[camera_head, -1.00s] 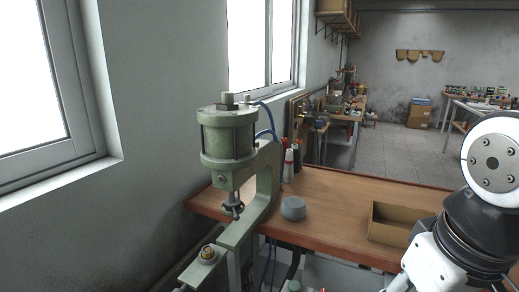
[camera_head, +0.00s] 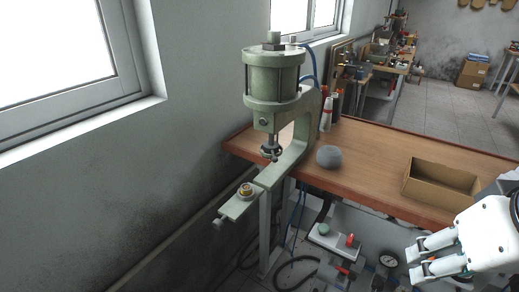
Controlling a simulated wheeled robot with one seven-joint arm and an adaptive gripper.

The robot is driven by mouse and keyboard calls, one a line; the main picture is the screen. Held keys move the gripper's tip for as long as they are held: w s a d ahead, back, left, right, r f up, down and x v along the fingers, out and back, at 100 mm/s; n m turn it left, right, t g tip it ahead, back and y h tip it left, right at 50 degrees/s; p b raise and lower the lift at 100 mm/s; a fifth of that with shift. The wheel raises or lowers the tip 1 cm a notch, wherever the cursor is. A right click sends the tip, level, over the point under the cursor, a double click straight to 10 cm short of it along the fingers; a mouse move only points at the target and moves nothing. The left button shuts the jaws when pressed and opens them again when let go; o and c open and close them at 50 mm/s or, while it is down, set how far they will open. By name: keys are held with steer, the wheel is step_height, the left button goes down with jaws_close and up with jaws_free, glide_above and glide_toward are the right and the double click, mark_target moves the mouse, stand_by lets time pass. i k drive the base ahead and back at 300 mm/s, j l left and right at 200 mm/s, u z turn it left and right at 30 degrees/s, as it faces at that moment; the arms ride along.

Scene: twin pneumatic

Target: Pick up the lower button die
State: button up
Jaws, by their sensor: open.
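The lower button die appears to be the small brass-coloured round piece (camera_head: 246,190) on the end of the press's lower arm (camera_head: 238,208). The green pneumatic press (camera_head: 274,85) stands at the table's left end, with its upper tool (camera_head: 271,150) above and to the right of the die. My gripper (camera_head: 415,263) is at the lower right, pointing left. Its two fingers are apart with nothing between them. It is well to the right of the die, not touching it.
A wooden table (camera_head: 375,165) carries a grey round object (camera_head: 328,157), an open cardboard box (camera_head: 440,184) and several bottles (camera_head: 329,110) behind the press. Below it are a gauge (camera_head: 388,260), fittings and hoses. The wall is close on the left.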

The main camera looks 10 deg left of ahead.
mark_target(245, 189)
steer(key=i+j, duration=0.15)
steer(key=j, duration=0.2)
steer(key=i+j+u, duration=0.1)
steer(key=j, duration=0.3)
steer(key=i+j, duration=0.15)
steer(key=j, duration=0.2)
steer(key=i+j+u, duration=0.1)
steer(key=j, duration=0.3)
steer(key=i+j+u, duration=0.1)
steer(key=j, duration=0.25)
steer(key=i, duration=0.1)
